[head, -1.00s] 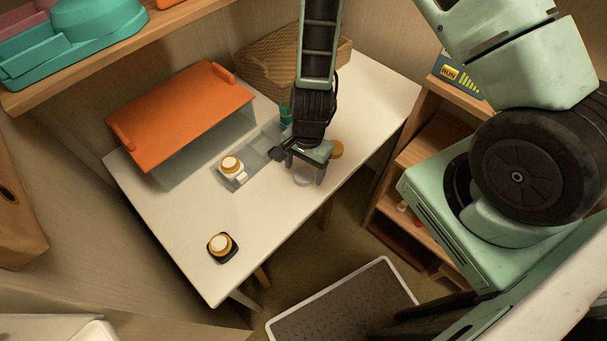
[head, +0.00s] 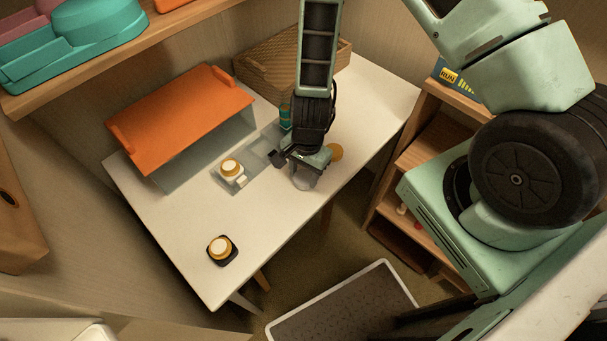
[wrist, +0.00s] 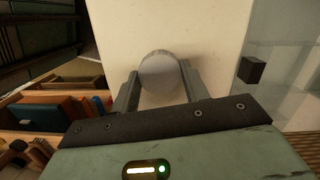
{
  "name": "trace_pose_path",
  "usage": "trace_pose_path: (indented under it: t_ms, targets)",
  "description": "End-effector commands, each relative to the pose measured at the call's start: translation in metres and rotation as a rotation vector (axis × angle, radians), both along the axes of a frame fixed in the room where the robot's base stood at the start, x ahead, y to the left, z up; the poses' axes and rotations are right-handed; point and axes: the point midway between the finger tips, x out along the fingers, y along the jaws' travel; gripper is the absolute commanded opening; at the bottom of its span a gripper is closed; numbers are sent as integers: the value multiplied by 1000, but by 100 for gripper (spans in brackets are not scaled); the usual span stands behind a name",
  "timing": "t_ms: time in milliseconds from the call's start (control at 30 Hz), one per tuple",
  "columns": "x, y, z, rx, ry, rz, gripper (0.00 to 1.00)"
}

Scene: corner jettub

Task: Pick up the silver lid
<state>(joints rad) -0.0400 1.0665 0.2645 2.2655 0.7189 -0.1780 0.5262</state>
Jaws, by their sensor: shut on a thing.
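The silver lid (wrist: 160,74) is a round, plain grey disc between the two fingers of my gripper (wrist: 160,92) in the wrist view. The fingers are shut on it, one on each side. In the head view my gripper (head: 308,180) is low over the white table near its right front edge. The lid (head: 304,183) shows there only as a pale round shape, partly hidden by the fingers. I cannot tell whether the lid still touches the table.
The white table (head: 270,240) holds an orange-topped clear box (head: 185,115), a woven basket (head: 270,70), a white jar with a yellow lid (head: 231,171) and a similar item on a black base (head: 221,249). A yellow round thing (head: 336,152) is close behind my gripper.

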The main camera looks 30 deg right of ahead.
Motion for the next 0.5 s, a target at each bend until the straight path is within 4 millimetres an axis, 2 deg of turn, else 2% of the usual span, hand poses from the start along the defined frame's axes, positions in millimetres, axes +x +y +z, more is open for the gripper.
trace_pose_path:
  t_ms: [267, 500]
  targets:
    - [1, 0, 26, -1, -5, 1, 24]
    - [1, 0, 69, -1, -6, 2, 24]
